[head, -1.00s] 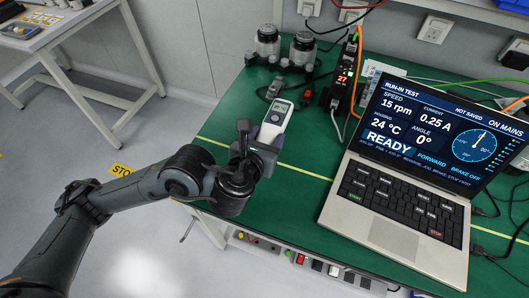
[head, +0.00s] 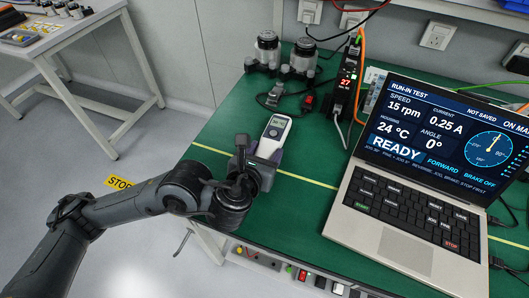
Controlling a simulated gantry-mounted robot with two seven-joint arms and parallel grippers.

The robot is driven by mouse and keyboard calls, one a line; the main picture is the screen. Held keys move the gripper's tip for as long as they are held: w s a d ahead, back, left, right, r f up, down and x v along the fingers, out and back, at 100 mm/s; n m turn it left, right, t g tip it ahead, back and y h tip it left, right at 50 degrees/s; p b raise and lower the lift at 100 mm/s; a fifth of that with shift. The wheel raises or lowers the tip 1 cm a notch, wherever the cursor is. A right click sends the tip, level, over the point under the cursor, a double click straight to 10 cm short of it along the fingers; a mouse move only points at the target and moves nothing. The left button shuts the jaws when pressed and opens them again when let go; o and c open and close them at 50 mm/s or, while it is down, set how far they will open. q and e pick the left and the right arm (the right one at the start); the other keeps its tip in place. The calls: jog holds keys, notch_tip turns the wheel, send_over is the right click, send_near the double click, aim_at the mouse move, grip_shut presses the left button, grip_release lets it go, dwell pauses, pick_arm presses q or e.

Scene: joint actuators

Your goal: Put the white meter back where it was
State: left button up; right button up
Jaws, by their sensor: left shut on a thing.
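The white meter (head: 273,136) has a small grey display and purple sides. It is on or just above the green bench top, near the yellow line; I cannot tell whether it touches the bench. My left gripper (head: 263,164) is shut on the near end of the meter, and its jaws and wrist hide that end. My right gripper is not in view.
Two silver-and-black actuators (head: 266,51) stand at the back, with a dark clip-like part (head: 272,94) in front. A black module reading 27 (head: 346,84) and an open laptop (head: 420,160) are to the right. Green bench (head: 225,130) is clear left of the meter.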

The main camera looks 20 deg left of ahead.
pick_arm(q)
jog(key=shift+f, duration=0.2)
jog(key=o, duration=1.2)
jog(key=shift+r, duration=0.1)
jog(key=shift+r, duration=0.15)
jog(key=shift+s+r+p, duration=0.2)
jog(key=shift+s+p, duration=0.1)
jog(key=shift+p, duration=0.15)
jog(key=p+v, duration=0.7)
jog(key=v, duration=0.3)
jog(key=shift+r, duration=0.15)
jog(key=shift+s+r+p, duration=0.1)
jog(key=shift+s+p, duration=0.3)
jog(key=shift+p, duration=0.6)
jog(key=shift+s, duration=0.25)
